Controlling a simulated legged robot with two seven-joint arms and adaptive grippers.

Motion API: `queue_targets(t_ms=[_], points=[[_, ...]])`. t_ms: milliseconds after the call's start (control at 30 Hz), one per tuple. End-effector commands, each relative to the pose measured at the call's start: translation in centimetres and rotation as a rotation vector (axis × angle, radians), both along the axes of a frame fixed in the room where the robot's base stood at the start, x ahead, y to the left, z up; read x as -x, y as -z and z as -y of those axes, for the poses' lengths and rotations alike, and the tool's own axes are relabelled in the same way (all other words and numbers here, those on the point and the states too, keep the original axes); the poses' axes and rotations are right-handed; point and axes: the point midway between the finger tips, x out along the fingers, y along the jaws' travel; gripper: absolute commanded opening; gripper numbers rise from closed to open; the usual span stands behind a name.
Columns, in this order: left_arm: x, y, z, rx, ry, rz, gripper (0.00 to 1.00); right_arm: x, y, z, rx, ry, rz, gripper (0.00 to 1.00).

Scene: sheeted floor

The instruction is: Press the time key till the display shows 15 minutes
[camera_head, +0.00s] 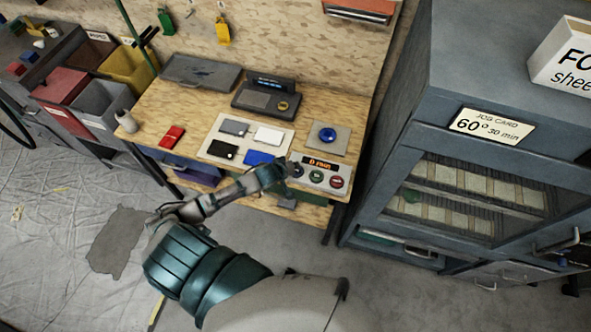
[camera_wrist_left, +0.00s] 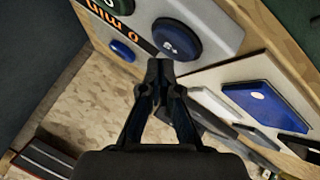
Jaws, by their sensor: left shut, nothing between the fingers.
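The control panel (camera_head: 318,176) sits at the front right of the bench. Its lit display (camera_head: 320,163) reads "0 min"; it shows upside down in the left wrist view (camera_wrist_left: 118,32). The round dark blue time key (camera_wrist_left: 176,39) bears a "+5" style mark. In the head view the key (camera_head: 296,170) is at the panel's left end, close to my fingertips. My left gripper (camera_head: 283,171) is shut and empty, also seen in the left wrist view (camera_wrist_left: 160,72), with its tips just short of the key; contact cannot be told. My right gripper is not in view.
A green button (camera_head: 316,177) and a red button (camera_head: 337,182) are on the same panel. A tray with colored plates (camera_head: 245,138) and a pad with a blue disc (camera_head: 327,135) are nearby. A grey cabinet (camera_head: 470,90) with a "60° 30 min" card stands right.

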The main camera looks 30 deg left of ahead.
Motion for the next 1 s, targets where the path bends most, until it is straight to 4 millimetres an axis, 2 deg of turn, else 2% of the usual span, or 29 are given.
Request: queue_targets(t_ms=[200,667,1000], points=[[0.0,-0.1,0.3,-0.001,0.0,0.001,0.0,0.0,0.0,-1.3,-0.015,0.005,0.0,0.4],[0.0,0.0,0.0,0.0,0.0,0.0,0.0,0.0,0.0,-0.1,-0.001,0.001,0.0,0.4],[0.1,0.6,0.0,0.001,0.0,-0.001,0.0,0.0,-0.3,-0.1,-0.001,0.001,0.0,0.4]])
